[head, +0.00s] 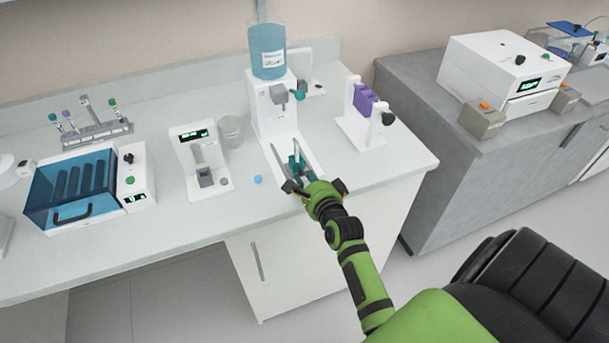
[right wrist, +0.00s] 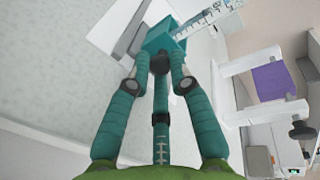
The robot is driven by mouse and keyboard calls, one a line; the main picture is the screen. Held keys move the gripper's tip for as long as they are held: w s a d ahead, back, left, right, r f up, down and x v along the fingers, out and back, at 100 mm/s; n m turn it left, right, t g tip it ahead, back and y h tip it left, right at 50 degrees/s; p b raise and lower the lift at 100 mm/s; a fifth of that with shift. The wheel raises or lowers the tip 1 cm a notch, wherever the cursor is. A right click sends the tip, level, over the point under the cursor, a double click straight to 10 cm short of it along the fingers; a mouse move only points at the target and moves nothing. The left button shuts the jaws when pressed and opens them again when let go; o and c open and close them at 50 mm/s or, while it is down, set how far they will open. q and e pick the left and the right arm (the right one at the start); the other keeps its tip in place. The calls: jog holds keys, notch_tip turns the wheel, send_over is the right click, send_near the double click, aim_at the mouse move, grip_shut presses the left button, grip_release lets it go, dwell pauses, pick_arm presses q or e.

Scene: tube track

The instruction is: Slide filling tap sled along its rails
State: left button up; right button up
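The tap station is a white stand (head: 270,108) under a blue bottle (head: 267,50), with rails (head: 280,158) running from its foot toward the bench's front edge. The teal sled (head: 297,162) sits toward the front of the rails. It shows as a teal block (right wrist: 160,38) with a black knob (right wrist: 159,63) in the right wrist view. My right gripper (head: 302,178) is at the sled. In the wrist view its teal fingers (right wrist: 160,65) converge on both sides of the knob and appear closed on it. Their exact contact is partly hidden. My left gripper is out of view.
A white stand with purple parts (head: 366,98) is right of the rails. A small white device (head: 200,160), a clear beaker (head: 230,130) and a blue cap (head: 258,180) are on the left. The bench's front edge runs close below the gripper.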

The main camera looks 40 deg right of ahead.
jog(key=shift+s, duration=0.3)
jog(key=v, duration=1.2)
jog(key=s+a+f+n+g+y, duration=0.1)
jog(key=s+a+f+n+g, duration=0.2)
jog(key=f, duration=0.8)
jog(key=s+a+f+n+g+y, duration=0.2)
jog(key=s+a+f+n, duration=0.15)
jog(key=f+n, duration=0.45)
jog(key=s+a+f+n+g+y, duration=0.15)
jog(key=a+f, duration=0.35)
jog(key=f, duration=0.8)
jog(key=s+d+f+n+g, duration=0.1)
jog(key=s+f+n+g, duration=0.2)
jog(key=s, duration=0.9)
jog(key=s+d+f+n+g+b, duration=0.1)
jog(key=s+f+n+g, duration=0.3)
jog(key=s+f+n, duration=0.5)
jog(key=s+f, duration=0.2)
jog(key=s, duration=0.1)
jog(key=shift+s+d+h, duration=0.2)
jog(key=shift+s+h, duration=0.15)
jog(key=shift+s, duration=0.05)
